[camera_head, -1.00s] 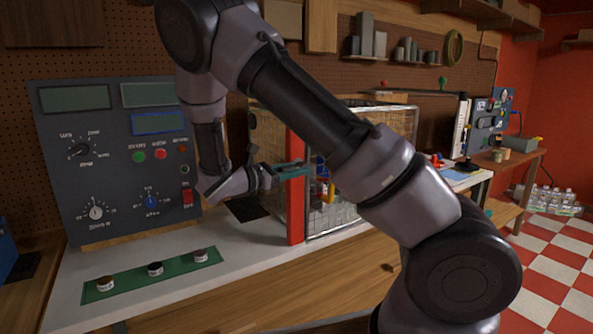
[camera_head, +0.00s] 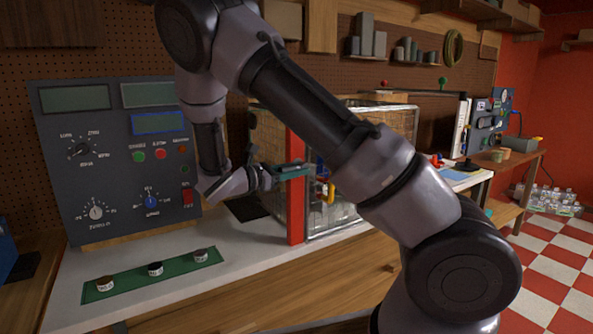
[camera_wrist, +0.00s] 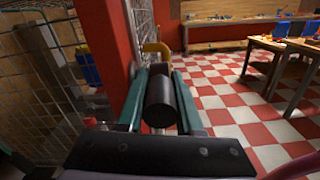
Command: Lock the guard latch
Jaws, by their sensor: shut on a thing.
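The guard is a wire-mesh cage (camera_head: 345,215) with a red post (camera_head: 296,215) at its front left corner. The red post also shows left of the fingers in the wrist view (camera_wrist: 102,45). My gripper (camera_head: 300,172) is at the post, with its teal fingers level. In the wrist view, my gripper (camera_wrist: 160,100) is shut on a black cylindrical knob (camera_wrist: 161,90), which appears to be the latch's handle. A yellow handle (camera_wrist: 157,48) shows just beyond the fingertips. My arm hides part of the cage, and the latch's catch cannot be made out.
A grey control panel (camera_head: 110,190) with dials and buttons stands left of the cage. A green strip (camera_head: 130,282) with several small knobs lies on the white bench top. A wooden side table (camera_head: 515,160) stands at right. The checkered floor (camera_wrist: 240,100) is largely open.

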